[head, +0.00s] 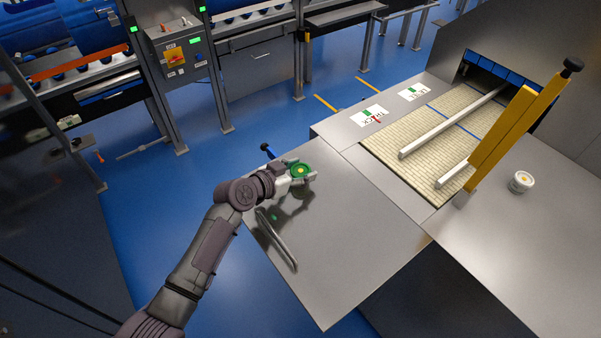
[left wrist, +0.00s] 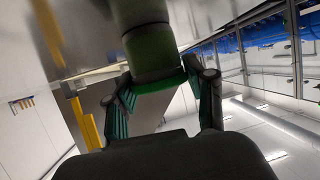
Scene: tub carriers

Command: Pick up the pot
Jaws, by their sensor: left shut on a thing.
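A green pot (head: 299,171) with a yellow spot on its top is between the fingers of my left gripper (head: 304,177), over the near steel table. My left gripper is shut on it. In the left wrist view the pot (left wrist: 152,50) is a dark green cylinder with a brighter green rim, and the two fingers (left wrist: 160,92) stand on either side of it. The pot looks upright. A faint green reflection lies on the steel below it, so it seems to be above the table top. My right gripper is not in view.
To the right are a beige slatted belt (head: 430,140), light rails, a yellow post (head: 505,130) and a white tub (head: 521,182). A control box (head: 178,52) stands at the back.

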